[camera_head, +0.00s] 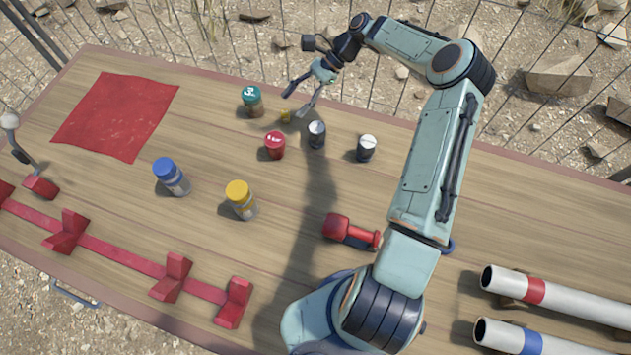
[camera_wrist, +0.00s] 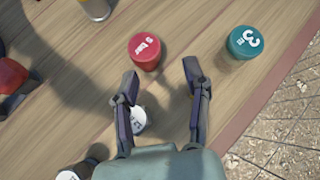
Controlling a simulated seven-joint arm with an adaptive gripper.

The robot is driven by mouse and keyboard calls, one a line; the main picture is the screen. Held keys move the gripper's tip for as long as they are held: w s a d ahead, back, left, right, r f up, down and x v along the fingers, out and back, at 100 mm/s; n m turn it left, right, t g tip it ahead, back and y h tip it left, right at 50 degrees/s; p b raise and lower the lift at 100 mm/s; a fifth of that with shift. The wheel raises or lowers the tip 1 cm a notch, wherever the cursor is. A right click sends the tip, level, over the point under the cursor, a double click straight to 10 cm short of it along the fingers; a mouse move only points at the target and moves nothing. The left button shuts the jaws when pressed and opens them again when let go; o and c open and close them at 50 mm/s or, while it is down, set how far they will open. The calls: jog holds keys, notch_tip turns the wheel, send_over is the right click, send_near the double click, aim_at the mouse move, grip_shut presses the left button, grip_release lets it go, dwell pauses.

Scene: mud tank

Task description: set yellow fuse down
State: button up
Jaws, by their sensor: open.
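I take the yellow-capped cylinder (camera_head: 240,200) to be the yellow fuse. It stands upright on the wooden table in the head view, in front of the red-capped one. In the wrist view only the lower part of what seems to be this fuse (camera_wrist: 97,9) shows at the top edge. My gripper (camera_head: 294,105) is at the table's far side, well away from it. The gripper's fingers (camera_wrist: 160,72) are spread, with nothing visible held between them. A small yellowish spot (camera_head: 286,116) shows beside the fingertips in the head view; I cannot tell what it is.
Near my gripper stand a teal-capped cylinder (camera_head: 251,100), a red-capped one (camera_head: 274,146) and two white-topped dark ones (camera_head: 317,135) (camera_head: 366,148). A blue-capped cylinder (camera_head: 171,177) stands left of the yellow fuse. A red cloth (camera_head: 117,115), red brackets (camera_head: 170,277) and pipes (camera_head: 560,300) lie farther off.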

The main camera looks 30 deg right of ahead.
jog(key=s+a+r+n+g+h, duration=0.1)
jog(key=s+a+r+n+h, duration=0.5)
jog(key=s, duration=0.4)
jog(key=s+a+r+n+g+h, duration=0.1)
jog(key=s+a+r+n+h, duration=0.25)
jog(key=s+r+n, duration=0.55)
jog(key=s+f+n+t, duration=0.1)
jog(key=s+t, duration=0.1)
jog(key=s, duration=0.8)
jog(key=shift+s+a+f+n, duration=0.2)
jog(key=shift+s+a+n, duration=0.1)
jog(key=shift+s+a, duration=0.15)
jog(key=shift+w, duration=0.1)
